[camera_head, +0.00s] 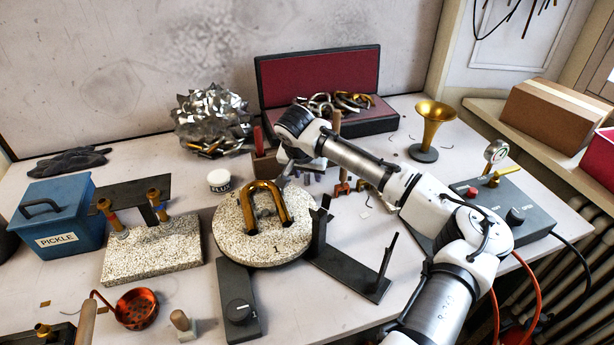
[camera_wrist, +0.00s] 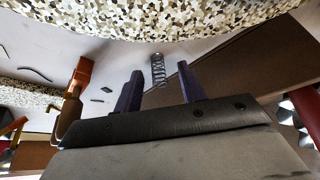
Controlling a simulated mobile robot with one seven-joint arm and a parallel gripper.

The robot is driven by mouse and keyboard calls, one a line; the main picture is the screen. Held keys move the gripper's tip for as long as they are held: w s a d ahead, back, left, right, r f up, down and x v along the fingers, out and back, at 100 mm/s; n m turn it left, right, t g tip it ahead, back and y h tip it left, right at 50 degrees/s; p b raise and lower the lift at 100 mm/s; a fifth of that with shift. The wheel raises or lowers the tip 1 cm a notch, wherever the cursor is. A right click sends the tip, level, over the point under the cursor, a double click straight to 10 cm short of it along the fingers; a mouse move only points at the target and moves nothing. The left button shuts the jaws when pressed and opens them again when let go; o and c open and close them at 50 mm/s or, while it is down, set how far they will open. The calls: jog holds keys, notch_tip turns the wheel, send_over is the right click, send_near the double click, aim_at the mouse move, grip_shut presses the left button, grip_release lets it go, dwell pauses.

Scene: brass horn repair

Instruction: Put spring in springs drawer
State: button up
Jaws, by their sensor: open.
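A small grey coil spring (camera_wrist: 158,70) shows in the wrist view, on or just above the pale bench. It appears between and slightly beyond the two dark purple fingertips of my gripper (camera_wrist: 160,77). The fingers are apart, one on each side of the spring in the picture, and I see no contact. In the head view my gripper (camera_head: 312,174) is low over the bench, behind the round speckled turntable, partly hidden by my arm. I cannot make out the spring in the head view. No drawer marked for springs can be made out in either view.
The speckled turntable (camera_head: 262,245) holds a brass U-shaped tube (camera_head: 268,204) close to my gripper. A flux jar (camera_head: 220,181) is left, and an open red-lined case (camera_head: 318,78) is behind. A brass funnel (camera_head: 432,122) stands right.

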jog(key=shift+c, duration=0.4)
grip_shut()
